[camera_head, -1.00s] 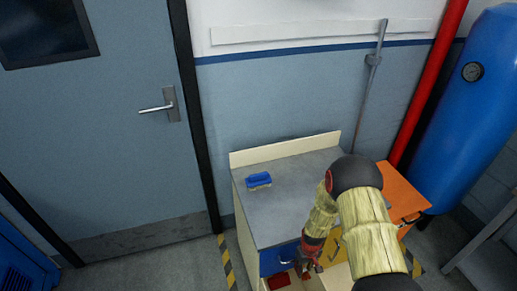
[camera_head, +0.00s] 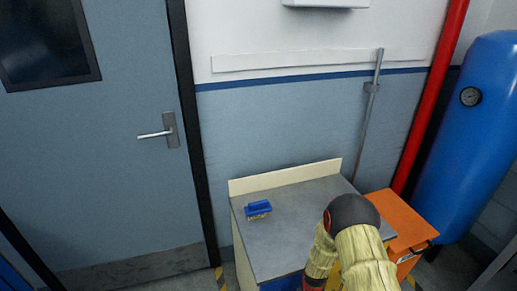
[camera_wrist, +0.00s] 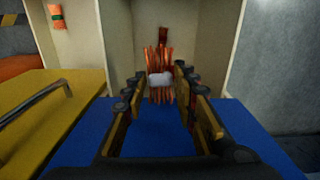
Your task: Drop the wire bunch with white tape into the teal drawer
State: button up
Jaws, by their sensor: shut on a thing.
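The wire bunch with white tape (camera_wrist: 155,79) is a bundle of orange-copper wires with a white band round its middle. It stands upright between my fingertips in the wrist view. My gripper (camera_wrist: 160,90) is shut on it, over a blue surface. Cream panels stand behind the bunch; I cannot tell how far away they are. I cannot make out a teal drawer in either current view. In the head view my arm covers the cabinet's right front, and my gripper and the bunch are out of sight.
A yellow drawer front (camera_wrist: 55,110) with a metal handle is at left in the wrist view. A small orange bundle with a green band (camera_wrist: 57,15) is beyond it. A blue brush (camera_head: 258,209) lies on the grey cabinet top (camera_head: 290,225).

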jog(key=o, duration=1.1)
jog(key=shift+o, duration=0.6)
jog(key=shift+r, duration=0.15)
notch_tip(320, 180, up, 12)
